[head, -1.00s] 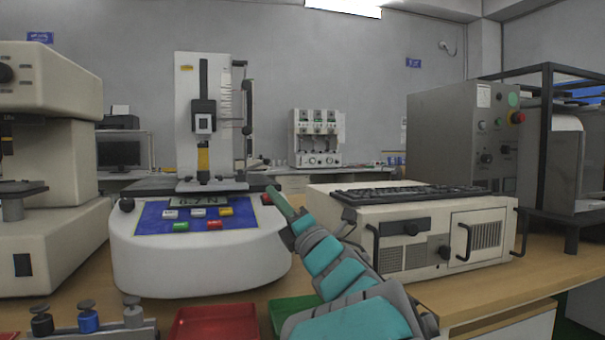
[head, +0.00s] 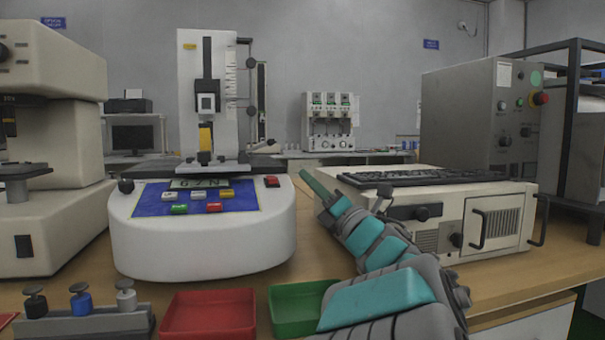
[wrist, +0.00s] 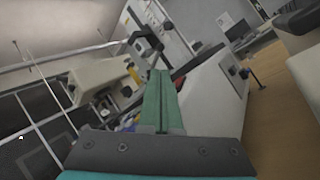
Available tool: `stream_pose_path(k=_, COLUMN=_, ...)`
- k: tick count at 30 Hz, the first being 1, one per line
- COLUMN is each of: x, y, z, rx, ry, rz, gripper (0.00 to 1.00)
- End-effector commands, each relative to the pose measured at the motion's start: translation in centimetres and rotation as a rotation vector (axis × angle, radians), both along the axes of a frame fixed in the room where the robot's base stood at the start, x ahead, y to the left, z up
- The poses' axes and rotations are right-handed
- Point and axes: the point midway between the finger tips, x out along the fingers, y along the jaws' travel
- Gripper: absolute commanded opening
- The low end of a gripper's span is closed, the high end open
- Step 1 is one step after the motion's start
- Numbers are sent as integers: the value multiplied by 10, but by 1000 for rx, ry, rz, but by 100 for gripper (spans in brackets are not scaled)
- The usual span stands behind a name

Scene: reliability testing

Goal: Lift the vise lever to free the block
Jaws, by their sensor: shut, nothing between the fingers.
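The test stand (head: 205,245) is a white rounded base with a blue button panel, a small display and an upright column (head: 190,110). A yellow-tipped fixture (head: 205,140) hangs on the column above a dark plate (head: 150,167). A black upright handle (head: 261,100) stands at the column's right; I cannot tell whether it is the vise lever. I cannot make out a block. My gripper (head: 306,173), with green fingers, is to the right of the base's red switch (head: 272,181), apart from it in the picture. In the wrist view its fingers (wrist: 158,78) are together and empty, with the stand beyond.
A cream instrument box (head: 490,220) with a keyboard on top stands right of my arm. A red tray (head: 210,312), a green tray (head: 295,308) and a rack of weights (head: 85,322) lie in front. A cream machine (head: 45,220) is at left.

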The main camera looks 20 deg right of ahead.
Motion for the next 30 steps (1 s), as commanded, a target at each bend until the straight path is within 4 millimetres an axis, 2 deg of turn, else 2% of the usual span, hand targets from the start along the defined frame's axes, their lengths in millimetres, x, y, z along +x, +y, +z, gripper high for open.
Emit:
stream_pose_path(k=9, x=48, y=22, z=26, rx=3, ry=0, rz=4, gripper=0)
stream_pose_path(k=18, x=86, y=38, z=47, rx=2, ry=1, rz=0, gripper=0)
stream_pose_path(k=24, x=98, y=43, z=52, rx=1, ry=2, rz=-1, gripper=0)
stream_pose_path(k=30, x=101, y=44, z=54, rx=1, ry=3, rz=-3, gripper=0)
